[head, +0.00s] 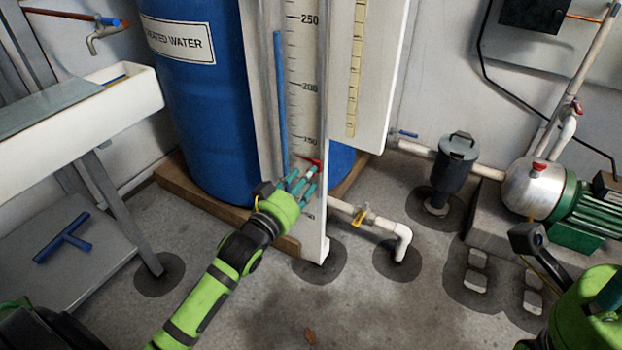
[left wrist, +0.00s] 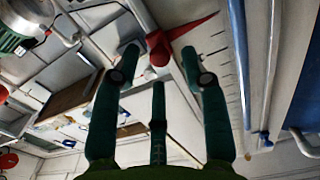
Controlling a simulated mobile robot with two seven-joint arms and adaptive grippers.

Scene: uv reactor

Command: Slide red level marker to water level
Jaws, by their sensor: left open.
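The red level marker (head: 310,162) is a red pointer on the white scale board (head: 305,60), a little below the 150 mark. The blue water column (head: 280,100) stands in the tube left of the scale, its top between the 200 and 250 marks. My left gripper (head: 302,177) is open just below the marker. In the left wrist view the marker (left wrist: 163,46) shows between and just beyond the spread fingertips of the gripper (left wrist: 160,66); contact cannot be told. Part of my right arm (head: 585,315) shows at lower right; its gripper's state is unclear.
A blue treated water tank (head: 200,100) stands behind the scale on a wooden base. A pipe with a yellow valve (head: 361,215) runs right of the board's foot. A pump (head: 540,185) stands at right, a sink (head: 75,125) at left.

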